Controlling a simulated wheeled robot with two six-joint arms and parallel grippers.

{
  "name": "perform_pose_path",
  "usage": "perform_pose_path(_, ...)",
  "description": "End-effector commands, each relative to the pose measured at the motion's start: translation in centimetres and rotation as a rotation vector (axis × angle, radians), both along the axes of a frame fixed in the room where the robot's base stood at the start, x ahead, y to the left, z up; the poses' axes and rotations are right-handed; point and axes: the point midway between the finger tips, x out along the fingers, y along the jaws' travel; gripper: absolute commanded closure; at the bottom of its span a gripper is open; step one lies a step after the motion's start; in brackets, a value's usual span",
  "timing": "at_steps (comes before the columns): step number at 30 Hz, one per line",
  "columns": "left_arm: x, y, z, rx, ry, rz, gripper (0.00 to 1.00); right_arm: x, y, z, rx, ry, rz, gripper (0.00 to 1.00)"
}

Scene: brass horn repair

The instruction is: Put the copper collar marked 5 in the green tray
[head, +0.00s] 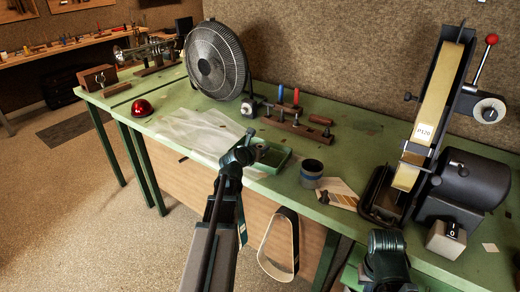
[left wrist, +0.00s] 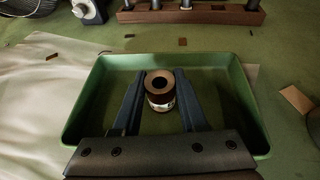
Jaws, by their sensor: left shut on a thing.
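A small brown copper-coloured collar (left wrist: 159,90) with a round hole and a pale label stands upright between the fingers of my left gripper (left wrist: 160,98). The label's mark is too small to read. My left gripper is shut on the collar. In the wrist view they are over the inside of the green tray (left wrist: 88,98); I cannot tell whether the collar touches its floor. In the head view my left gripper (head: 238,156) is at the tray's left side, hiding part of the tray (head: 284,160) and the collar.
A dark cup (head: 311,174) and a sanding card (head: 340,194) are right of the tray. A belt grinder (head: 430,130) stands farther right. A wooden tool rack (head: 298,128) and a fan (head: 216,60) are behind. A translucent sheet (head: 195,132) lies left.

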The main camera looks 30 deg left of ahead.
Motion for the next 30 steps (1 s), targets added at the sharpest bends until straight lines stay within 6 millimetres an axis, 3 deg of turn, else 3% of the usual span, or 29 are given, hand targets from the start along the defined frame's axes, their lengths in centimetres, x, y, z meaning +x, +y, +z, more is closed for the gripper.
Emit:
perform_pose_path(1, 0.0, 0.0, -0.1, 0.000, 0.000, 0.000, 0.55, 0.0, 0.0, -0.1, 0.000, 0.000, 0.000, 1.00)
perform_pose_path(6, 0.0, 0.0, -0.1, 0.000, 0.000, 0.000, 0.28, 0.0, 0.0, -0.1, 0.000, 0.000, 0.000, 1.00)
perform_pose_path(17, -0.1, 0.0, 0.5, 0.000, 0.000, 0.000, 0.28, 0.0, 0.0, 0.6, 0.000, 0.000, 0.000, 1.00)
perform_pose_path(30, -8.2, -1.1, 3.8, -0.001, 0.000, 0.001, 0.28, 0.0, 0.0, 3.9, 0.000, 0.000, -0.001, 1.00)
